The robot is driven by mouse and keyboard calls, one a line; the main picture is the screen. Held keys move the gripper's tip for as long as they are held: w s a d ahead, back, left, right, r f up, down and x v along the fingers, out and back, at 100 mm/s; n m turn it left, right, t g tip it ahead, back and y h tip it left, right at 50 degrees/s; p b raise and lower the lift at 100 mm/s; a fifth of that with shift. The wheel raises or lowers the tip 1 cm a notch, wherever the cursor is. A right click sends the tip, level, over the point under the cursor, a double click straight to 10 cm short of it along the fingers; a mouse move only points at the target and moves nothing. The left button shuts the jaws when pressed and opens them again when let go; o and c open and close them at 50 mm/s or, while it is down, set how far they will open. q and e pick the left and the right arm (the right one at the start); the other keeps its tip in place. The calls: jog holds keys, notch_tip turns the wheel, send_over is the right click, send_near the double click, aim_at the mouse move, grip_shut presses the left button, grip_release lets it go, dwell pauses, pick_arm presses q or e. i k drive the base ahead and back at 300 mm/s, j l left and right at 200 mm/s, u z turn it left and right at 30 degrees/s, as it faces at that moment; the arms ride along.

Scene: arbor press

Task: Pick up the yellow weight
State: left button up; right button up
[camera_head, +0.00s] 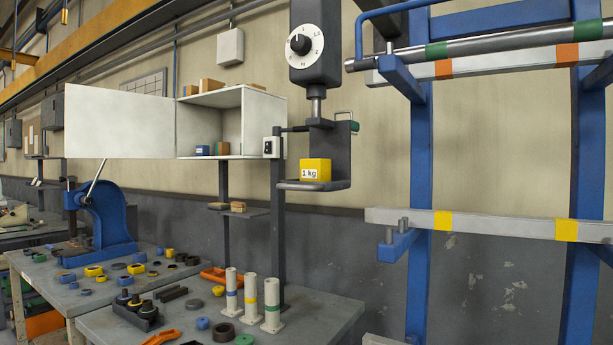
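The yellow weight (315,169) is a small block with a white label reading "1 kg". The scale's dial (304,46) is white with a black knob, above the pan. Neither of my grippers shows in this view.
A blue arbor press (107,215) stands on the left bench among several rings. The front bench (325,318) holds three white posts (250,300) and an orange tool. An open white cabinet (262,120) is behind. A blue rack (419,190) with bars stands at right.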

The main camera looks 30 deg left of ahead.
aim_at(310, 170)
jog(key=i+j, duration=0.1)
jog(key=j, duration=0.6)
jog(key=i+j, duration=0.1)
jog(key=j, duration=1.25)
jog(key=i+z, duration=0.05)
jog(key=i, duration=0.05)
